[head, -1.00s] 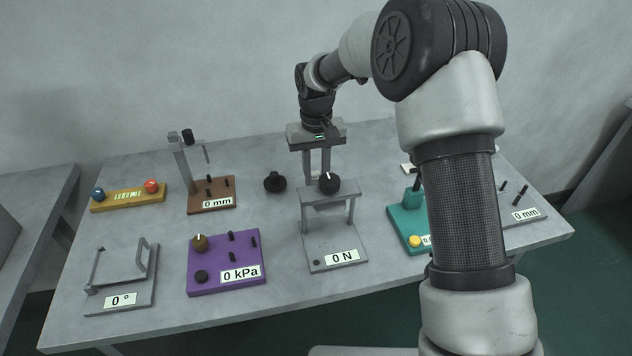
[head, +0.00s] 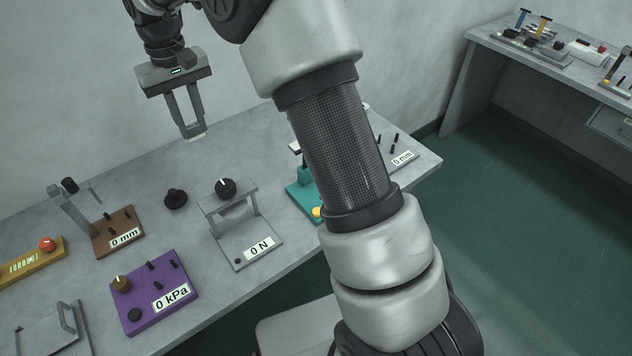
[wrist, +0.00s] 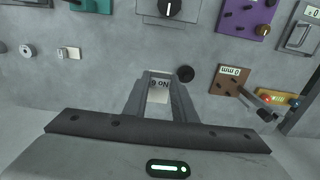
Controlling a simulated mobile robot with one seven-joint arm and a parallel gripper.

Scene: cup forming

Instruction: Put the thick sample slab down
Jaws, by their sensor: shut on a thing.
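In the head view only a whitish edge of the slab (head: 200,137) shows at the fingertips. The gripper hangs above the back part of the grey table (head: 235,130), with the slab apart from the tabletop. I cannot tell the slab's thickness from these frames.
A grey "0 N" stand (head: 230,222), a black knob (head: 176,198), a brown "0 mm" stand (head: 118,231) and a purple "0 kPa" box (head: 155,291) stand nearby. A small pale block (wrist: 70,54) and a round piece (wrist: 27,50) lie on the table. Bare tabletop lies between them.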

